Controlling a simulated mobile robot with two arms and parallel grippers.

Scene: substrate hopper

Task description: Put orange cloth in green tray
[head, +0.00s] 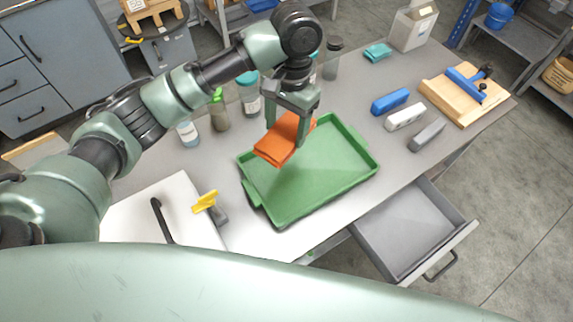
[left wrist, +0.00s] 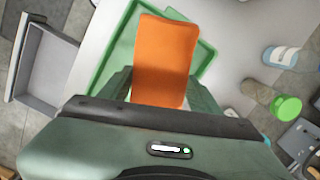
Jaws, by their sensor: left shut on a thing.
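The folded orange cloth (head: 284,139) is held in my left gripper (head: 287,128), above the far left part of the green tray (head: 310,178). My left gripper is shut on the cloth. In the left wrist view the cloth (left wrist: 166,60) sticks out between the fingers, with the tray (left wrist: 204,52) behind it. The cloth hides part of the tray. The part of the tray floor that shows is empty. I do not see my right gripper in either view.
Bottles and jars (head: 219,110) stand behind the tray on the left. Blue, white and grey blocks (head: 405,117) lie to its right, near a wooden board (head: 467,95). A yellow-handled item (head: 205,201) lies left of the tray. An open drawer (head: 411,228) juts out at the front right.

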